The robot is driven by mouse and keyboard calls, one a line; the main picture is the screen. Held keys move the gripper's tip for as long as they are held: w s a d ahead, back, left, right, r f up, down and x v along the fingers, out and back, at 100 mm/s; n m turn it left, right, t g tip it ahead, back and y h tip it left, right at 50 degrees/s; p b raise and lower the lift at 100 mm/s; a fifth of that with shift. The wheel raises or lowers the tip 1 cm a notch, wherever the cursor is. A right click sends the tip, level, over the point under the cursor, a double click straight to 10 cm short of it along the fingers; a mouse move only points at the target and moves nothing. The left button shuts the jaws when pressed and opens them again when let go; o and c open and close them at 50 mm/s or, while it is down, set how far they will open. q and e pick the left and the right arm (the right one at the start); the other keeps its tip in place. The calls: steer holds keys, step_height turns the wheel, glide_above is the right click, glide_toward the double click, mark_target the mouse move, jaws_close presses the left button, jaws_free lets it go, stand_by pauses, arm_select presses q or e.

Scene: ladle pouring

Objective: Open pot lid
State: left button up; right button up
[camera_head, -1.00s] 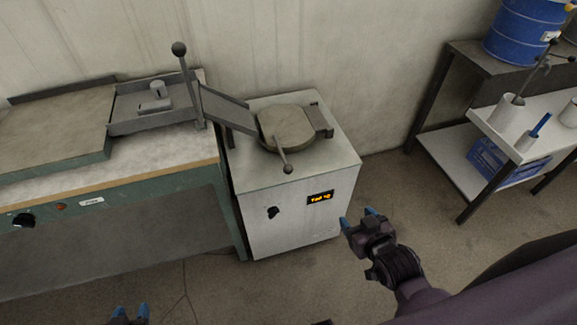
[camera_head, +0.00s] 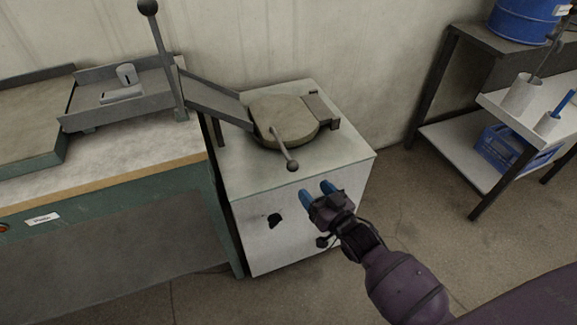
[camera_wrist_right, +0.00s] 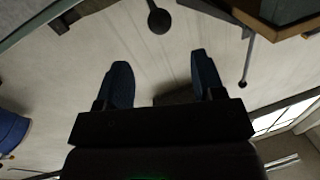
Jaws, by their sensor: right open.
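The round grey-brown pot lid (camera_head: 284,120) lies closed on top of the white cabinet (camera_head: 290,225). A thin handle with a ball knob (camera_head: 292,166) sticks out from the lid's front edge. My right gripper (camera_head: 316,192) has blue fingertips and is in front of the cabinet's front right, close to the knob but apart from it. In the right wrist view, its two fingers (camera_wrist_right: 162,82) are spread with nothing between them. A dark ball knob (camera_wrist_right: 158,20) shows beyond them, apparently the lid's. My left gripper is out of view.
A sloped metal chute (camera_head: 210,100) meets the lid's left side. A tall lever with a ball (camera_head: 148,7) stands on the green bench (camera_head: 120,185) at left. A shelf (camera_head: 470,175) with a blue crate stands at right, with free floor before it.

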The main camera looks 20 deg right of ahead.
mark_target(296, 170)
steer(key=b+x, duration=0.1)
steer(key=x, duration=0.8)
steer(key=shift+f+b, duration=0.1)
steer(key=shift+b, duration=0.25)
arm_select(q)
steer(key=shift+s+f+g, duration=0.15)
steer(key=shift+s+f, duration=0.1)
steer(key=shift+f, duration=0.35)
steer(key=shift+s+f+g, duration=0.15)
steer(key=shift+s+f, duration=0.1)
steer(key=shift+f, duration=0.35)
arm_select(e)
steer(key=shift+x, duration=0.95)
jaws_close()
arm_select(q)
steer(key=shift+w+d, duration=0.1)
arm_select(e)
steer(key=shift+r, duration=0.25)
